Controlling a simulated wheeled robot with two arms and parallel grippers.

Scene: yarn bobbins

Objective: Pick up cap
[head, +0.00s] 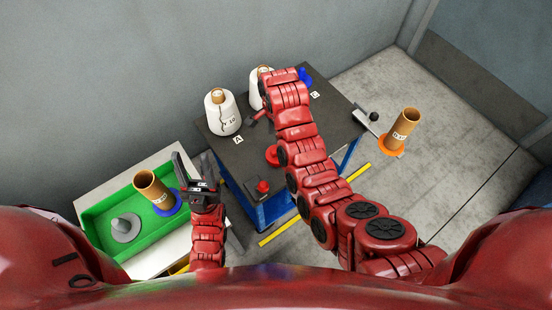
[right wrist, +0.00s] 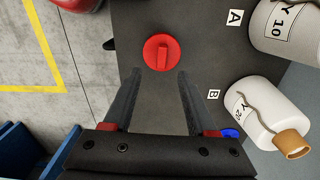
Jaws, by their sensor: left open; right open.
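A red round cap (right wrist: 162,52) with a raised grip bar lies on the dark table top (right wrist: 150,105). In the head view the red cap (head: 272,155) is partly hidden behind my right arm. My right gripper (right wrist: 156,76) is open and empty, its two fingers pointing towards the cap, which sits just beyond the fingertips and between their lines. My left gripper (head: 194,176) is open beside the green tray, at the left of the table. I cannot see anything held in it.
White yarn bobbins stand on the table, one by label A (head: 222,113) and one by label B (right wrist: 262,113).

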